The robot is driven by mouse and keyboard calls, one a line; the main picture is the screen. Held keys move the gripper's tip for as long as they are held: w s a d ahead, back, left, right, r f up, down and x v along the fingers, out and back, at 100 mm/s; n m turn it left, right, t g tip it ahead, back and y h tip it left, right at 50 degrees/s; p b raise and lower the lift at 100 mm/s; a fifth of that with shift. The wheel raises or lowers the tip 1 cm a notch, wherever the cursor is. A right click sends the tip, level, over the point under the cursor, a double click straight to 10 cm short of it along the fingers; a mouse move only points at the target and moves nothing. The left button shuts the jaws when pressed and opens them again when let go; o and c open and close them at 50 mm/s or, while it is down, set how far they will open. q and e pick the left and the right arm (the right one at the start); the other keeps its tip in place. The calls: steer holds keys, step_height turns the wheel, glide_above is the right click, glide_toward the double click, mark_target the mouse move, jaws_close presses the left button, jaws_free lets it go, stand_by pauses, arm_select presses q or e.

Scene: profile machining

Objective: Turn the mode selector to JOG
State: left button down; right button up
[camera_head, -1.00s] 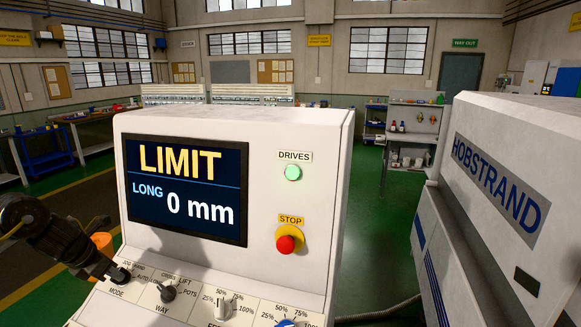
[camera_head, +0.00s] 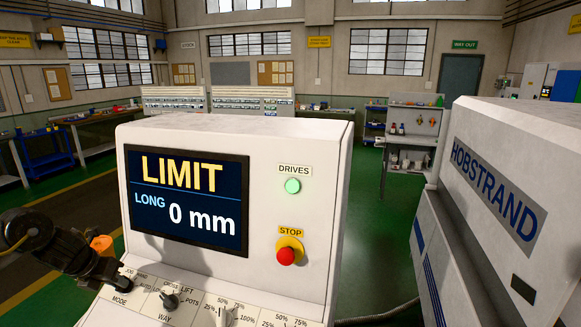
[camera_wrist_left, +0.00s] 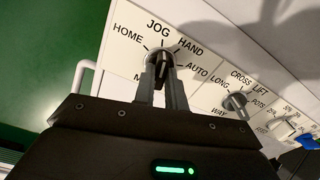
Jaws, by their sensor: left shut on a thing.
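The mode selector (camera_wrist_left: 161,62) is a dark knob on the sloped white panel, with HOME, JOG, HAND and AUTO printed around it. JOG stands at the top in the left wrist view. My left gripper (camera_wrist_left: 160,72) is shut on the knob, one finger on each side. The knob's grip looks roughly upright in that view, towards JOG; the fingers partly hide it, so its exact setting is unclear. In the head view my left gripper (camera_head: 120,280) reaches the selector from the left and covers part of its labels. My right gripper is not in view.
The WAY selector (camera_head: 169,299) sits just right of the mode selector, with another knob (camera_head: 224,314) beyond. The screen (camera_head: 187,200) reads LIMIT, LONG 0 mm. The DRIVES lamp (camera_head: 292,186) is green, above the red STOP button (camera_head: 287,256). A white handle (camera_wrist_left: 86,76) edges the panel.

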arm_select(q)
steer(key=shift+f+n, duration=0.1)
steer(key=shift+n, duration=0.2)
steer(key=shift+n+p, duration=0.4)
steer(key=c, duration=1.3)
jaws_free()
steer(key=shift+p+v, duration=0.35)
steer(key=shift+v, duration=3.25)
